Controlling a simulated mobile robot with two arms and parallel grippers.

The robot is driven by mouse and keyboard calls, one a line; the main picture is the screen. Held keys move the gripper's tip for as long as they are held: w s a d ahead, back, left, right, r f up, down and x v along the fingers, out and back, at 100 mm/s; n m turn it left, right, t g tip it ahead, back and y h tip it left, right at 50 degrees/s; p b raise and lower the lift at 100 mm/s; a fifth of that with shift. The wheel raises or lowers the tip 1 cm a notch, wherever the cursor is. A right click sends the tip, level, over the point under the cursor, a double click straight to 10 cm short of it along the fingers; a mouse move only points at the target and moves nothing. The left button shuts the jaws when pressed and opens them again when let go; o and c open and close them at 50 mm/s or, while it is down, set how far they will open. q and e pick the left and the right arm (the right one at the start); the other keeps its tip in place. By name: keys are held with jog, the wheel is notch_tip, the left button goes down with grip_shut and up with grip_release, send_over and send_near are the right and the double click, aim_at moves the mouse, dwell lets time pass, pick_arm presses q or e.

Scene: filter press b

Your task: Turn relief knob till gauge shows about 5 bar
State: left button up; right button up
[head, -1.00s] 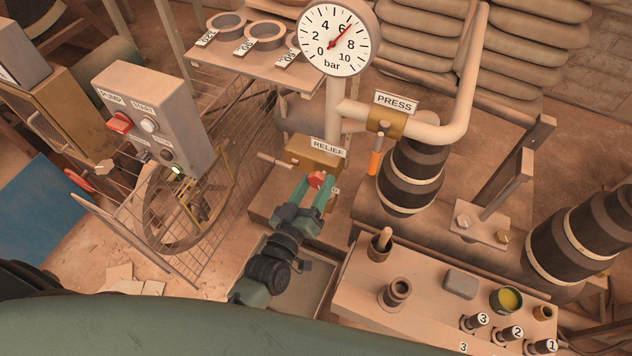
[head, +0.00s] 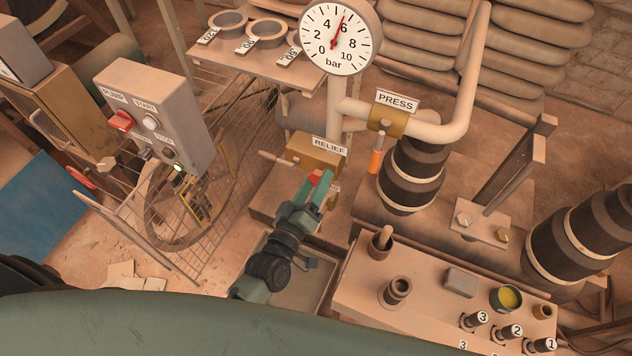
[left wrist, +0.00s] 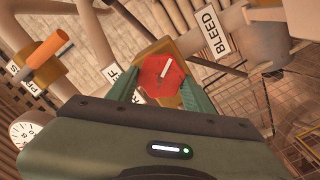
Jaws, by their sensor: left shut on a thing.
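The red relief knob (head: 314,179) sits at the front of a brass-coloured block below the RELIEF label (head: 330,147). My left gripper (head: 319,188) is shut on it, with its green fingers on either side. The left wrist view shows the knob (left wrist: 163,84) as a red faceted piece with a white pointer line, between the two fingers. My right gripper is not in view.
The PRESS valve (head: 387,120) with an orange handle (head: 376,158) is right of the knob. A pump control box (head: 150,115) stands left, beside a wire guard and wheel. A bench (head: 375,290) with cups and numbered plugs is at lower right.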

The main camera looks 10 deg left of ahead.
pick_arm(q)
jog(key=o, duration=1.4)
jog(key=shift+c, duration=0.2)
jog(key=shift+s, duration=0.1)
jog(key=s+a, duration=0.1)
jog(key=s, duration=0.6)
jog(key=shift+s+a+b, duration=0.3)
jog(key=shift+b, duration=0.1)
